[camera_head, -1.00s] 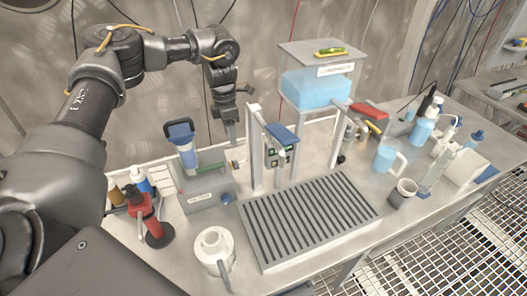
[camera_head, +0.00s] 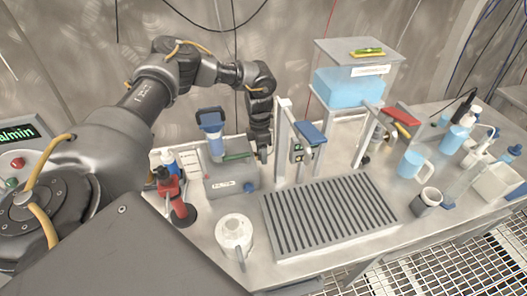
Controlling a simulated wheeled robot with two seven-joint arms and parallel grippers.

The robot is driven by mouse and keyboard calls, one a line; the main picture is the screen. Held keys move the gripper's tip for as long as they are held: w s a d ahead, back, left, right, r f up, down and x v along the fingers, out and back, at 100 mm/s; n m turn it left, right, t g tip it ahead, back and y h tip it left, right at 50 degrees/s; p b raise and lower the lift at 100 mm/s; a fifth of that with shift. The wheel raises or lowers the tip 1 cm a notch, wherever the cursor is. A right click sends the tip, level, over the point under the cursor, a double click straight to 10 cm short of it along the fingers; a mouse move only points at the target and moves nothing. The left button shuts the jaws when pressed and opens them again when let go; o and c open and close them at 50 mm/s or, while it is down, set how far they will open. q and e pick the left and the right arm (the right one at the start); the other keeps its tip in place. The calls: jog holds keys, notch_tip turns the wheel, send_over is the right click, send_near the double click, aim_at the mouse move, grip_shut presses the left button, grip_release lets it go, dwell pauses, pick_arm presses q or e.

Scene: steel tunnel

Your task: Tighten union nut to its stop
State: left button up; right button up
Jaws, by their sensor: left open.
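My left gripper (camera_head: 263,153) reaches down from the left arm, behind the slatted tray, with its fingers pointing downward. It is open. It is between a grey box-shaped unit (camera_head: 230,184) with a blue-capped clear filter (camera_head: 212,128) and the left post of a white frame (camera_head: 282,140). The union nut cannot be picked out; the small fitting at the right end of the grey unit is largely hidden by the gripper. I cannot tell whether the fingers touch anything. My right gripper is not in view.
A slatted drip tray (camera_head: 330,214) fills the bench middle. A blue-filled tank (camera_head: 350,88) stands behind it. A blue mug (camera_head: 411,165) and grey cup (camera_head: 428,200) stand right.

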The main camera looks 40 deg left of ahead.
pick_arm(q)
jog(key=shift+f, duration=0.15)
jog(key=c, duration=1)
jog(key=shift+o, duration=0.2)
jog(key=shift+a+f+b, duration=0.1)
jog(key=shift+f+b, duration=0.1)
jog(key=shift+b, duration=0.3)
jog(key=g+h+b, duration=0.1)
jog(key=b, duration=0.1)
jog(key=g+h+b, duration=0.1)
jog(key=b, duration=0.1)
jog(key=shift+w+a+f+h, duration=0.1)
jog(key=shift+f+h, duration=0.2)
jog(key=shift+h, duration=0.1)
jog(key=shift+w+r, duration=0.1)
jog(key=shift+r+g+h, duration=0.2)
jog(key=shift+g+h, duration=0.2)
jog(key=shift+h, duration=0.1)
jog(key=shift+g+h, duration=0.3)
